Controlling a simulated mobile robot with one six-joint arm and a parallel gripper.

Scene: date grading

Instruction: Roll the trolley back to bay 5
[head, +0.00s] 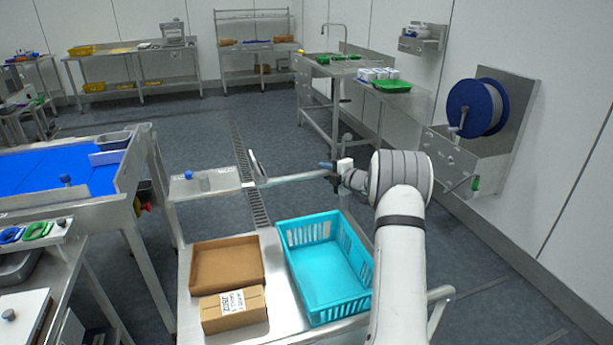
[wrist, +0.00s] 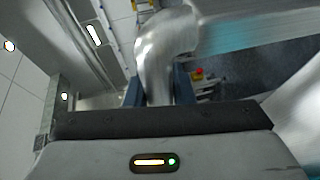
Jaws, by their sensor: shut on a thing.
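The trolley (head: 275,262) stands in front of me with a steel top. A cyan plastic crate (head: 325,300) looks empty on its right side. An open brown cardboard tray (head: 227,262) and a closed, labelled carton (head: 233,309) are on its left side. My gripper (head: 335,172) is beyond the trolley top, shut on the steel bar of the trolley handle (head: 300,178). In the wrist view, the curved steel tube (wrist: 160,55) passes between the blue finger pads of my gripper (wrist: 158,90). I cannot make out a bay 5 marking.
A blue-belted sorting table (head: 60,175) is close on the left. A floor drain (head: 250,175) runs beyond the trolley. A sink bench (head: 335,70) and a wall hose reel (head: 478,107) stand on the right. Open grey floor lies between them.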

